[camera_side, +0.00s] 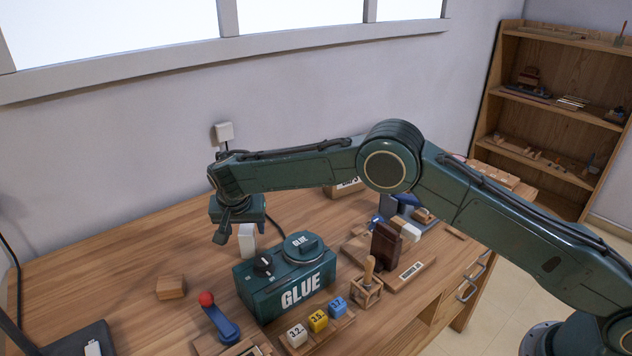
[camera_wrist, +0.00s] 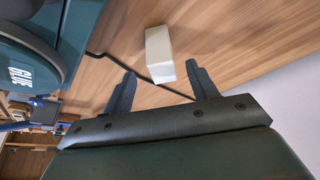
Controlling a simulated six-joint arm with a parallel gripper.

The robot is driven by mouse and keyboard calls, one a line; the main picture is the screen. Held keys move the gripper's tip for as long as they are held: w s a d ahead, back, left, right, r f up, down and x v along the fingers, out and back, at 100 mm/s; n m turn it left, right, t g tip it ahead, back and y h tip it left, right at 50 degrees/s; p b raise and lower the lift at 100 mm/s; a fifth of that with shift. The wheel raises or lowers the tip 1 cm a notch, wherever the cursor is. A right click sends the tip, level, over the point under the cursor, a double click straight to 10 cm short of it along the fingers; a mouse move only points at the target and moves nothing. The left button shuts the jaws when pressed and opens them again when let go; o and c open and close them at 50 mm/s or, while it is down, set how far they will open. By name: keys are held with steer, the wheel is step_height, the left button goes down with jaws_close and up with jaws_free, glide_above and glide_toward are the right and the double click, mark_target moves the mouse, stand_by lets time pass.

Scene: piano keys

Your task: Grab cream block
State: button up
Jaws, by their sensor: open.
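The cream block (camera_side: 248,240) stands upright on the wooden table behind the green glue box, just right of my gripper's fingers in the side view. In the wrist view the cream block (camera_wrist: 160,55) lies ahead of the fingertips, roughly centred between them. My gripper (camera_side: 234,234) is above the table, pointing down; in the side view it partly overlaps the block's left edge.
The green glue box (camera_side: 286,277) stands close in front of the block. A wooden block (camera_side: 171,287) and a red-knobbed blue lever (camera_side: 218,318) are at the front left. A black cable (camera_wrist: 140,72) runs near the block. Numbered cubes (camera_side: 318,320) sit at the front.

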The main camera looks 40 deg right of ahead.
mark_target(248, 239)
steer(key=shift+x, duration=0.75)
steer(key=shift+x, duration=2.6)
steer(key=shift+a, duration=0.15)
steer(key=shift+c, duration=0.2)
steer(key=c, duration=1)
